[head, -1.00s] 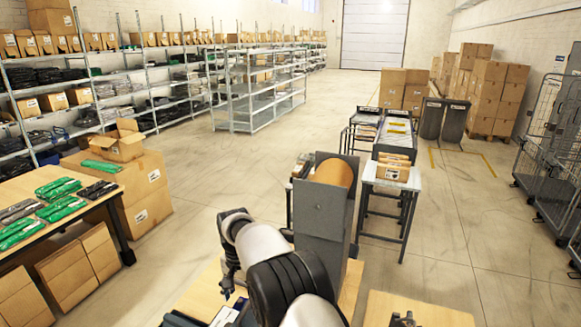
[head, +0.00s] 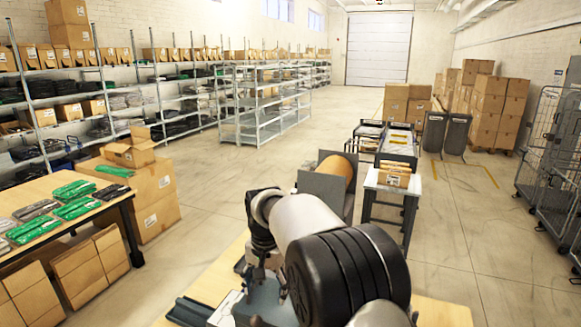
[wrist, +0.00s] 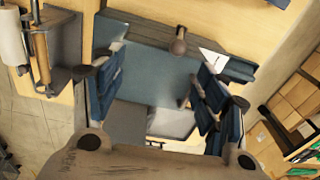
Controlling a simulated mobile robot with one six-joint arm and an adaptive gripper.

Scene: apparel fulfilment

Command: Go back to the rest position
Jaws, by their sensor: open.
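My arm reaches over a light wooden table (head: 222,268) in the head view, with my gripper (head: 264,284) hanging low at its end. In the wrist view the fingers of my gripper (wrist: 160,92) are spread wide apart, with blue pads. Nothing is seen held between them. A flat blue-grey surface of a device (wrist: 155,75) lies below the fingers. A round brown knob (wrist: 179,47) shows near its far edge. My arm hides much of the table in the head view.
A grey stand with a brown roll (head: 336,168) is just beyond my arm. A side table with green packets (head: 72,189) is at left, with cartons (head: 155,195) beside it. A small table with parcels (head: 394,180) stands to the right. Open floor lies beyond.

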